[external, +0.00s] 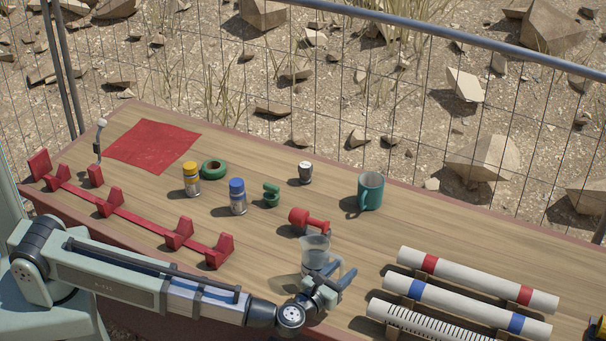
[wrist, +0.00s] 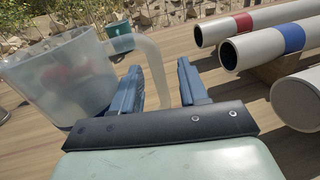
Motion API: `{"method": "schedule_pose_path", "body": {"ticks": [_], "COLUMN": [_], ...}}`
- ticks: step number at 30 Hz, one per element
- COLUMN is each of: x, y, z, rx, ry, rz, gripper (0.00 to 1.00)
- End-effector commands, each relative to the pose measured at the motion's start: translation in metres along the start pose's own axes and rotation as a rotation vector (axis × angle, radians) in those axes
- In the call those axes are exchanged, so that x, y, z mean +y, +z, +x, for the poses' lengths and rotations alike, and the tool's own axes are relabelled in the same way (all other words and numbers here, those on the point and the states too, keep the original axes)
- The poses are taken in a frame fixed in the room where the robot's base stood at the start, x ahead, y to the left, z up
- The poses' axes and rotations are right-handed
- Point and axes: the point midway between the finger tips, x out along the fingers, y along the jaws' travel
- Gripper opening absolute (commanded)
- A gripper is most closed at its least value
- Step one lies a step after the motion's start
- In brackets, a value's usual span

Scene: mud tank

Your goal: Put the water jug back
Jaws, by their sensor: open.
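The water jug (external: 315,248) is a translucent, pale cup-like vessel standing on the table near the front middle. In the wrist view the jug (wrist: 60,80) fills the left side, with its curved handle (wrist: 148,62) reaching to the right. My gripper (external: 334,284) is beside the jug on its handle side. In the wrist view my gripper (wrist: 161,88) is open, and the handle's outer part shows between the two fingers. Whether the fingers touch the handle cannot be told. The jug's lower part is partly hidden by my gripper in the external view.
Marked tubes (external: 465,305) lie on supports to the right, close to my gripper. A red dumbbell-like object (external: 309,221) lies just behind the jug. A teal mug (external: 370,190), jars (external: 237,197), a red rack (external: 130,213) and a red cloth (external: 152,147) stand farther off.

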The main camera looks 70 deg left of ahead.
Motion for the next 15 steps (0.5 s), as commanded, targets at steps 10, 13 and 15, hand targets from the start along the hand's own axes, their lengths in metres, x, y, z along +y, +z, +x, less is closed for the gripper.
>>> {"method": "schedule_pose_path", "body": {"ticks": [10, 13, 15], "x": [0.002, 0.001, 0.001], "y": [-0.001, -0.001, 0.000], "z": [-0.061, -0.078, -0.089], "rx": [0.001, 0.000, 0.000], "ry": [-0.003, -0.003, -0.002], "rz": [0.000, 0.000, 0.000], "gripper": [0.43, 0.43, 0.43]}}
